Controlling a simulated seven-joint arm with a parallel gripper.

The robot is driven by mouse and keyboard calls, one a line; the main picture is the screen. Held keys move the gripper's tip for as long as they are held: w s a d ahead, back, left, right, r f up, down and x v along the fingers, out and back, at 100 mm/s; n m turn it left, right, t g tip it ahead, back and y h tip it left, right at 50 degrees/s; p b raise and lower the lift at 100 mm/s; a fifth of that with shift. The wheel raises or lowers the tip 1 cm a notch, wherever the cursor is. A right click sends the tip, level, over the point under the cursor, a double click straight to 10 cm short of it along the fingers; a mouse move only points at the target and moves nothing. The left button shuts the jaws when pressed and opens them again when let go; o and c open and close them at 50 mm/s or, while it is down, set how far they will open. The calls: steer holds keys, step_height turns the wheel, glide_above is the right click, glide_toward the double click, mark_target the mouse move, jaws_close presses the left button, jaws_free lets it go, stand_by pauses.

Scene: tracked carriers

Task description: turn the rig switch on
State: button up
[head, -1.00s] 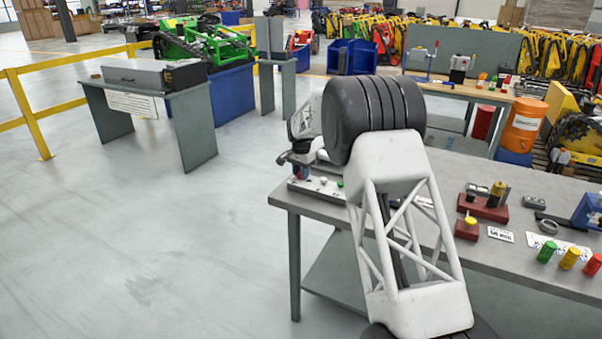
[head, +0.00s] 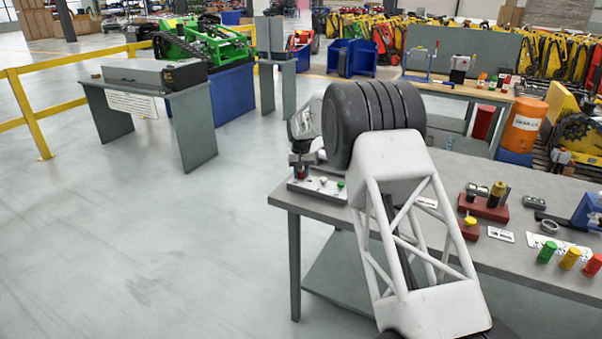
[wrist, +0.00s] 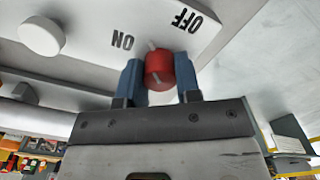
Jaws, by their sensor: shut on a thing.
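The rig switch is a red knob (wrist: 159,70) on a light panel marked ON and OFF, which appear upside down in the wrist view. A pale line runs on the knob and a pale mark lies on the panel just above it, between the two words. I cannot tell surely which setting it is at. My gripper (wrist: 160,76) is shut on the knob, with one blue finger on each side. In the head view my gripper (head: 301,172) is over the switch panel (head: 322,190) at the near-left table corner, and the knob is mostly hidden.
A white round knob (wrist: 41,36) is on the same panel. The grey table (head: 480,262) carries red blocks (head: 486,208), a green cylinder (head: 547,252) and other small parts to the right. Open floor (head: 150,240) lies left of the table.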

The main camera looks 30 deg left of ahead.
mark_target(301, 171)
steer(key=n, duration=0.4)
steer(key=shift+n, duration=0.3)
steer(key=n, duration=0.4)
steer(key=shift+r, duration=0.1)
steer(key=o, duration=0.9)
steer(key=shift+r, duration=3.85)
